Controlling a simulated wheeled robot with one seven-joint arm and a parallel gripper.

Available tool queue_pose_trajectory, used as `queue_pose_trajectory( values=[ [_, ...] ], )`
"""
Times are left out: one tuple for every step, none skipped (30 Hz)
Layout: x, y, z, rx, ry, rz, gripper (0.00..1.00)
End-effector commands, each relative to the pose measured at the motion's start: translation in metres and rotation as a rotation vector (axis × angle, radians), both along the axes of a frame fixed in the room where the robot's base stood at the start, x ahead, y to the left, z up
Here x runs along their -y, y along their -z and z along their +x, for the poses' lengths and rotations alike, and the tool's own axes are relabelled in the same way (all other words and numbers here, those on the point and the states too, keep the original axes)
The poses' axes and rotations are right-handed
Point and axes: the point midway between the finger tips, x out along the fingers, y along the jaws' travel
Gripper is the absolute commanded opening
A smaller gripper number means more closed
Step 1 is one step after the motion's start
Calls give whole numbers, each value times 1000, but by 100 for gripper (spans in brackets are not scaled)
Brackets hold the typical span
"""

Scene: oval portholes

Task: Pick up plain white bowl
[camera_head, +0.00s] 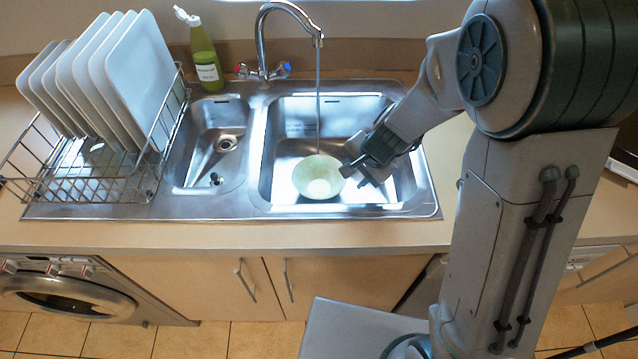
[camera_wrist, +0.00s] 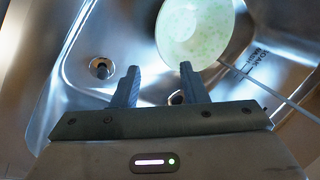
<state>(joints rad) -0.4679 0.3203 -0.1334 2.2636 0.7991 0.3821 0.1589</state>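A pale bowl (camera_head: 319,177) with a faint green tint and light speckles sits in the right basin of the steel sink, under the tap's stream of water. It also shows at the top of the wrist view (camera_wrist: 196,28), partly cut off by the frame edge. My gripper (camera_head: 356,172) is over the right basin, just right of the bowl's rim. In the wrist view my gripper (camera_wrist: 158,82) is open, its two fingers apart with nothing between them. The bowl lies ahead of the fingertips and a little to the right. I cannot tell whether a finger touches it.
The sink (camera_head: 428,190) has basin walls around the bowl. The tap (camera_head: 263,45) stands behind, water running. A green soap bottle (camera_head: 205,60) stands back left. A dish rack (camera_head: 95,185) with several white plates (camera_head: 140,75) is at the left. The front counter strip is clear.

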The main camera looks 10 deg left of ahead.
Motion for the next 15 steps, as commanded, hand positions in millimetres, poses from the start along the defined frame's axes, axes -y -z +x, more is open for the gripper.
queue_pose_trajectory(
  values=[
    [-3,14,2,-3,-1,-2,39],
    [-5,20,3,-5,1,-1,39],
    [-7,27,4,-4,-1,-1,39],
    [-9,32,4,-3,0,-1,39],
    [-11,36,6,-2,-2,-1,39],
    [-12,41,7,-2,-1,0,39],
    [-13,44,8,-2,-1,0,39],
    [-15,46,8,-1,-1,-1,39],
    [-16,49,9,0,-1,0,39],
    [-16,50,9,0,-1,0,39],
    [-17,51,10,0,-1,0,39],
    [-17,52,10,0,-1,0,39],
    [-18,54,10,-1,-1,-1,39],
    [-19,56,10,-1,-2,-1,39],
    [-20,60,10,-2,-2,0,39]
  ],
)
